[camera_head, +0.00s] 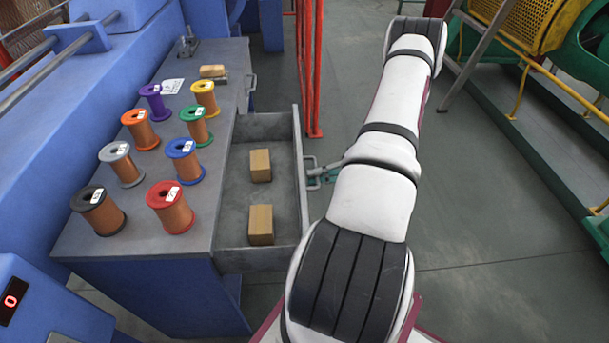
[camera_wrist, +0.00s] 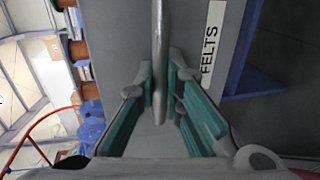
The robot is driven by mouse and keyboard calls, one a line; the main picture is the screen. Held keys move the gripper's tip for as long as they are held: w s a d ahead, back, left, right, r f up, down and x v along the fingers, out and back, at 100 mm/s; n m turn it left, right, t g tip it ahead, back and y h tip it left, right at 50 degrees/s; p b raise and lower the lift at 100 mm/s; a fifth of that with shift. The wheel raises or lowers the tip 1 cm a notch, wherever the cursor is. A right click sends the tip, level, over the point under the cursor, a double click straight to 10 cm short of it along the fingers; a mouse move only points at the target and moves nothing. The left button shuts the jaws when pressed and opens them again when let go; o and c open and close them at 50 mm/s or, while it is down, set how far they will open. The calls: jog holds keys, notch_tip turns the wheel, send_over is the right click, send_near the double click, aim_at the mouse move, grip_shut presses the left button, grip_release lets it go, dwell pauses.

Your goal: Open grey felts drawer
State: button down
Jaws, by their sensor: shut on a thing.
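The grey felts drawer (camera_head: 262,127) stands pulled out from the right side of the bench in the head view, with two tan blocks (camera_head: 260,165) inside. Its front carries a white FELTS label (camera_wrist: 211,40) in the wrist view. My gripper (camera_head: 318,175) is at the outer face of the drawer front. In the wrist view my gripper (camera_wrist: 160,100) has its teal fingers on either side of the bar handle (camera_wrist: 159,50) and is shut on it. Part of the drawer handle is hidden by my arm in the head view.
The bench top (camera_head: 150,235) holds several coloured wire spools and a block. Red posts (camera_head: 312,70) stand just beyond the drawer. Green machinery with a yellow rail (camera_head: 530,65) stands at the right. Grey floor between is clear.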

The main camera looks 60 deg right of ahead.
jog(key=shift+s+d, duration=0.15)
jog(key=shift+d, duration=0.05)
jog(key=c, duration=1.7)
grip_release()
jog(key=v, duration=1.2)
jog(key=shift+f, duration=0.1)
